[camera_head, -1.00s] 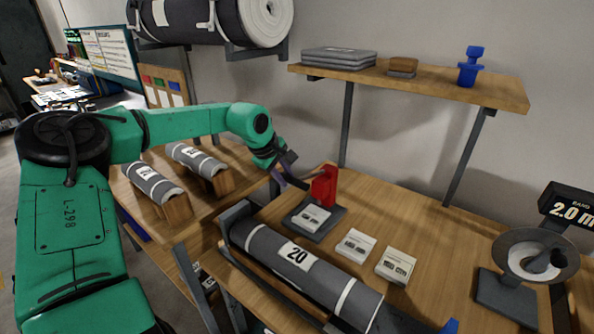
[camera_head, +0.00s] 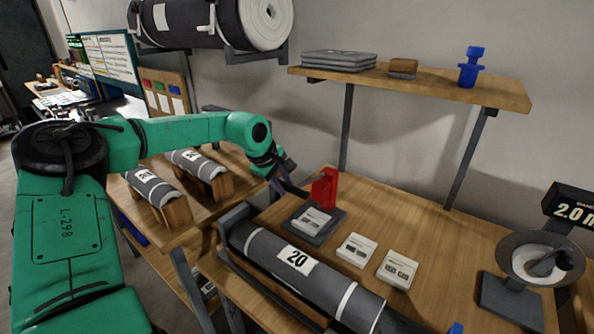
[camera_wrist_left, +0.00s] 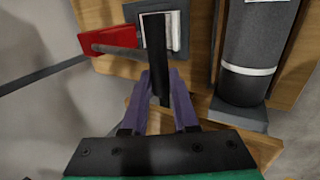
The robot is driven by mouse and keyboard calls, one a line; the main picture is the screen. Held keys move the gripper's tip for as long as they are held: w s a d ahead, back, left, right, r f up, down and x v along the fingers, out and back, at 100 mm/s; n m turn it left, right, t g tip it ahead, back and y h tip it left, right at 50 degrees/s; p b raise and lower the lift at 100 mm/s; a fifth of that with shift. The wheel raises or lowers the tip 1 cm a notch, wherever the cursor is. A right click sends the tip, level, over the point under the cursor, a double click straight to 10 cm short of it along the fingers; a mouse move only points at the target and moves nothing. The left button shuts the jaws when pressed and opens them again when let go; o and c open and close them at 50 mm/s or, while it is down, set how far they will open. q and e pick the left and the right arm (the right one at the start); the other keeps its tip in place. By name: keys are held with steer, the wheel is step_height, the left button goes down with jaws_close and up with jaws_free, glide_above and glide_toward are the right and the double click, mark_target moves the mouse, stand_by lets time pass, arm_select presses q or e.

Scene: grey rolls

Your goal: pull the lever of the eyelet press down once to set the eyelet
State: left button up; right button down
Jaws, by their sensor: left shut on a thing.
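The eyelet press has a red body (camera_head: 325,188) on a dark base with a white labelled plate and stands on the wooden bench. In the left wrist view the red body (camera_wrist_left: 110,41) is at the upper left, and a grey lever rod (camera_wrist_left: 122,52) runs from it to a dark handle bar (camera_wrist_left: 155,45). My left gripper (camera_head: 296,191) is just left of the red body in the head view. Its purple fingers (camera_wrist_left: 160,85) are shut on the dark handle bar. In the head view the lever is mostly hidden by the gripper. My right gripper is out of view.
A grey roll marked 20 (camera_head: 290,258) lies in a cradle in front of the press. Two white labelled boxes (camera_head: 357,249) (camera_head: 398,270) sit to its right. Smaller rolls (camera_head: 150,186) rest at the left. A shelf (camera_head: 430,88) hangs above; the bench's right middle is clear.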

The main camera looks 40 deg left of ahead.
arm_select(q)
steer(key=shift+s+f+b, duration=0.15)
steer(key=shift+f+b, duration=0.5)
steer(key=shift+f, duration=0.25)
steer(key=shift+f+b, duration=0.8)
steer(key=shift+f, duration=0.2)
